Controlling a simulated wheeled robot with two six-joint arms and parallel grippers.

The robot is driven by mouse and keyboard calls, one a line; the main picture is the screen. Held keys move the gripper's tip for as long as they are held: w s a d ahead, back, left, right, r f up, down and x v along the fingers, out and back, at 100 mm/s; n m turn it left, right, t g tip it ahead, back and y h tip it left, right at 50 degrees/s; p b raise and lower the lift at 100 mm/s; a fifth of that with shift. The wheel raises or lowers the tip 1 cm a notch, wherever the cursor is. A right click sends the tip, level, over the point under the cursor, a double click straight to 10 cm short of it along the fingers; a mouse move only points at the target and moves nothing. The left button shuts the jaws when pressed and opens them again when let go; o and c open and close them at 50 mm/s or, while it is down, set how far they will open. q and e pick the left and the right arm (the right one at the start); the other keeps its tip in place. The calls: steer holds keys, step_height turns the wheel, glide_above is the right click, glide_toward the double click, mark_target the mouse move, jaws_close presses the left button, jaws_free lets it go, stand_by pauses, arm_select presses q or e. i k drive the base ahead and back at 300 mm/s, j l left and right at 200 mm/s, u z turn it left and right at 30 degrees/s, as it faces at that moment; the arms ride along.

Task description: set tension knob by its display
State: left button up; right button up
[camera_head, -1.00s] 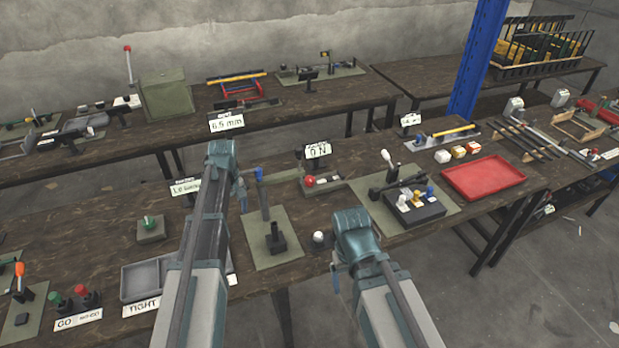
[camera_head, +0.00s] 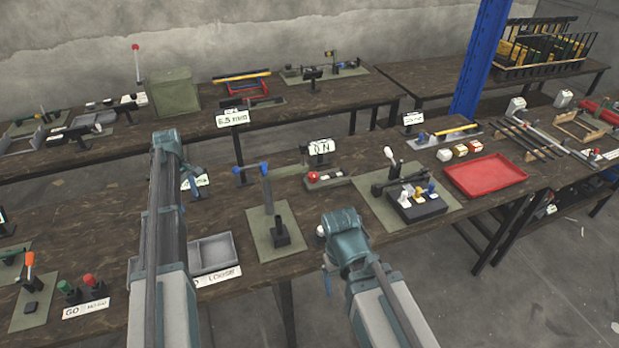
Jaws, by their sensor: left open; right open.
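A small display reading in N (camera_head: 321,147) stands at the back of the near bench. A red knob (camera_head: 313,176) sits on a block in front of it. Another display (camera_head: 198,181) is partly covered by my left arm, its text not readable. The green knob seen earlier near that display is now hidden behind my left arm. I cannot tell for sure which is the tension knob. My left gripper (camera_head: 168,142) is above the near bench, left of the N display and touching nothing visible. My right gripper (camera_head: 340,222) is over the front edge, right of a dark post.
A dark post on a green plate (camera_head: 272,234) stands between my arms. A grey tray (camera_head: 214,252) with a LOOSE label is beside my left arm. A red tray (camera_head: 486,177) lies right. Green and red buttons (camera_head: 80,285) stand front left.

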mark_target(312, 176)
steer(key=k+l, duration=0.1)
steer(key=l+z, duration=0.25)
steer(key=i+l+z, duration=0.35)
steer(key=i+l, duration=0.15)
steer(key=i+l+u, duration=0.15)
steer(key=i, duration=0.15)
steer(key=i+l+u, duration=0.2)
steer(key=i+j, duration=0.1)
